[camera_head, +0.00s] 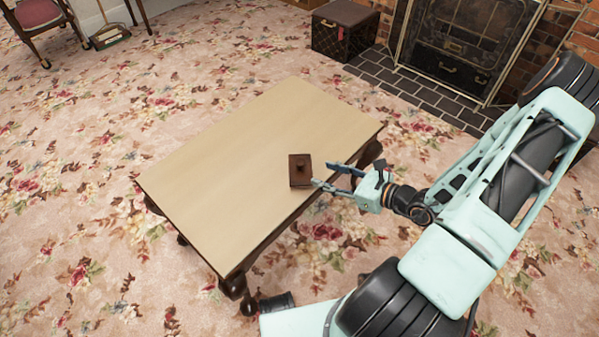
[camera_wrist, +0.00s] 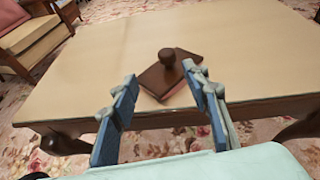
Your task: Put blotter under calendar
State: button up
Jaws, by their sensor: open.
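The blotter (camera_head: 300,171) is a small dark brown block with a round knob on top. It lies near the front right edge of the light wooden table (camera_head: 230,150). My gripper (camera_head: 325,175) is open and empty, at the table's edge beside the blotter. It also shows in the wrist view (camera_wrist: 164,85). I cannot tell whether a finger touches the blotter. No calendar can be made out in either view.
The rest of the tabletop is bare. A dark trunk (camera_head: 343,30) and a fireplace screen (camera_head: 457,45) stand at the back. A red chair (camera_head: 40,17) is at the upper left. Patterned carpet surrounds the table.

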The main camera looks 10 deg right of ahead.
aim_at(302, 162)
jog(key=shift+m+t+h, duration=0.3)
jog(key=shift+m+t, duration=0.3)
jog(key=shift+m, duration=0.2)
jog(key=x, duration=0.3)
jog(key=b+x, duration=0.1)
jog(key=x, duration=0.1)
jog(key=shift+w+f, duration=0.2)
jog(key=shift+w, duration=0.2)
jog(key=b+x, duration=0.2)
jog(key=x, duration=0.3)
jog(key=shift+w+a+r+b, duration=0.1)
jog(key=shift+a+b, duration=0.1)
jog(key=shift+b, duration=0.1)
grip_shut()
